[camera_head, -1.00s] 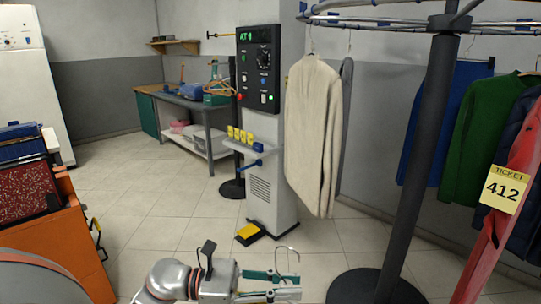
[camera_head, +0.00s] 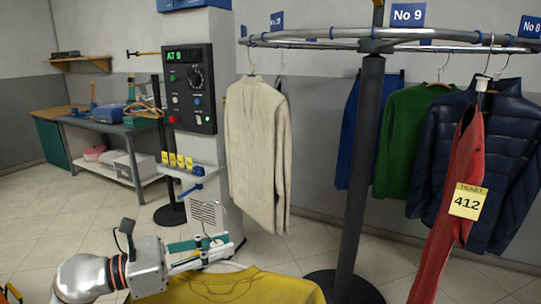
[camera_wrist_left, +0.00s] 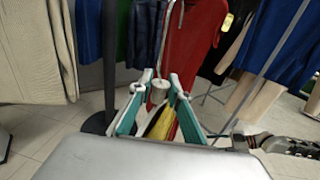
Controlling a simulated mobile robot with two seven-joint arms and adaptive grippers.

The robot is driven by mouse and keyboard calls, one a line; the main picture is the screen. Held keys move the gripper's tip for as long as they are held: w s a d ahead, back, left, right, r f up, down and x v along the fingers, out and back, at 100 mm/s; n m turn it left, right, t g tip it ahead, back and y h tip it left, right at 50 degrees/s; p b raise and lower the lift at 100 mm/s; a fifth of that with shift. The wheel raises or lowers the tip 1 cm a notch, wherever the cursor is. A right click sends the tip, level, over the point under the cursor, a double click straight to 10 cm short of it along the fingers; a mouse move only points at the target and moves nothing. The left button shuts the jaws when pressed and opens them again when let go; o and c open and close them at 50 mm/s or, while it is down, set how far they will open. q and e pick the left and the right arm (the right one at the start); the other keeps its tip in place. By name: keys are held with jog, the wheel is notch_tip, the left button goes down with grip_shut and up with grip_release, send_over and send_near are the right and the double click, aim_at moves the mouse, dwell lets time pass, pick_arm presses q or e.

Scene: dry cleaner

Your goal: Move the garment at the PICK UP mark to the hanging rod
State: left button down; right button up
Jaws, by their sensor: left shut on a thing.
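My left gripper (camera_head: 222,246) is shut on the hanger (camera_head: 212,220) of a yellow garment, whose thin hook rises above the fingers. The yellow garment (camera_head: 235,288) hangs below at the bottom edge of the head view, its lower part cut off. The left wrist view shows the green-padded fingers (camera_wrist_left: 156,112) closed around the hanger neck, with a strip of yellow (camera_wrist_left: 160,124) between them. In that view a grey jointed part, probably my right arm, comes in from the right; its jaw state is unclear. No PICK UP mark shows.
A round overhead rail (camera_head: 320,40) on a dark post (camera_head: 360,170) carries a cream jacket (camera_head: 258,150), green (camera_head: 405,140) and navy (camera_head: 470,150) garments, and a red one (camera_head: 455,190) ticketed 412. A control pillar (camera_head: 190,90) stands left of the jacket. Open floor lies at left.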

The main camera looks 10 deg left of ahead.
pick_arm(q)
jog(key=w+d+r+n+t+y+p, duration=0.1)
jog(key=w+d+r+p, duration=0.25)
jog(key=r, duration=0.85)
jog(key=w+d+r+n+t+y+p, duration=0.1)
jog(key=w+d+r+p, duration=0.2)
jog(key=r, duration=0.9)
jog(key=w+d+r+n+t+y+p, duration=0.15)
jog(key=d+r+p, duration=0.3)
jog(key=r, duration=0.75)
pick_arm(e)
notch_tip(320, 180, up, 7)
jog(key=s, duration=0.2)
pick_arm(q)
jog(key=s+a+b, duration=0.3)
jog(key=s+a, duration=0.2)
jog(key=a, duration=0.5)
jog(key=s+a+b, duration=0.2)
jog(key=s+a, duration=0.3)
jog(key=a, duration=0.6)
jog(key=s+a+b, duration=0.3)
jog(key=s+a, duration=0.3)
jog(key=a, duration=0.5)
jog(key=shift+a+b, duration=0.2)
jog(key=shift+b, duration=0.15)
pick_arm(e)
notch_tip(320, 180, down, 6)
jog(key=a, duration=0.1)
jog(key=shift+a+g, duration=0.2)
jog(key=shift+g, duration=0.1)
